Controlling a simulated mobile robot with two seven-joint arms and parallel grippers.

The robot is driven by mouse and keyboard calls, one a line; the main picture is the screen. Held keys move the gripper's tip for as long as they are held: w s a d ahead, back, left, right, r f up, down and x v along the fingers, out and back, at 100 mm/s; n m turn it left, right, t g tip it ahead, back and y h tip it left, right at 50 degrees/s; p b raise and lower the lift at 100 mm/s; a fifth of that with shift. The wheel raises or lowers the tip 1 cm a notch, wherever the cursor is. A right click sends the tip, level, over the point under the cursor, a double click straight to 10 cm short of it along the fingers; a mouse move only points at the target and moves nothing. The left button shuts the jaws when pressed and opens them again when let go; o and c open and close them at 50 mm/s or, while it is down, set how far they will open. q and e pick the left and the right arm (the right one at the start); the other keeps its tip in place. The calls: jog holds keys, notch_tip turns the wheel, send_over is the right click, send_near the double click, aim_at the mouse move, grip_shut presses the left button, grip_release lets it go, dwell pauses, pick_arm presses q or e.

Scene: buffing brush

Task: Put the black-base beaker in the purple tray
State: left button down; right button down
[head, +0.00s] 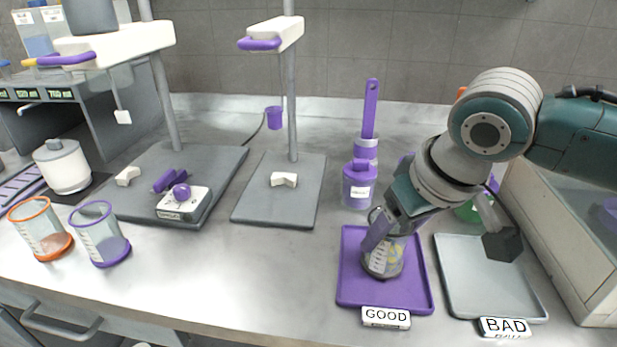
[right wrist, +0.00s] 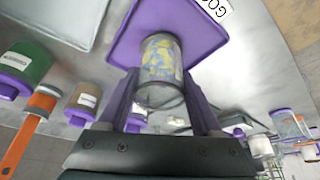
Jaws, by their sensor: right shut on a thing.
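The clear beaker (head: 384,264) with a grey-black base and yellow-blue contents is over the purple tray (head: 347,290) marked GOOD. My right gripper (head: 384,240) comes down on it from above and is shut on it. The beaker stands roughly upright, low at the tray; I cannot tell for sure whether its base touches the tray. In the right wrist view the beaker (right wrist: 162,75) sits between the two purple fingers (right wrist: 160,105), with the purple tray (right wrist: 205,30) behind it. My left gripper is not in view.
A grey tray (head: 485,280) marked BAD lies to the right. A purple-lidded bottle (head: 358,187) stands behind the purple tray. An orange-rimmed beaker (head: 42,230) and a purple-rimmed beaker (head: 102,235) stand at far left. Two stands with grey bases occupy the back. The counter left of the purple tray is clear.

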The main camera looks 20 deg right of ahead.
jog(key=shift+c, duration=0.3)
grip_release()
jog(key=shift+f, duration=0.1)
jog(key=shift+r, duration=0.25)
jog(key=p+v, duration=0.3)
jog(key=v, duration=0.8)
jog(key=s+a+f+n+y, duration=0.1)
jog(key=s+a+f+n, duration=0.1)
jog(key=s+a+f, duration=0.4)
jog(key=s+g, duration=0.1)
jog(key=s, duration=0.9)
jog(key=shift+h, duration=0.4)
jog(key=shift+a+r, duration=0.1)
jog(key=shift+a, duration=0.05)
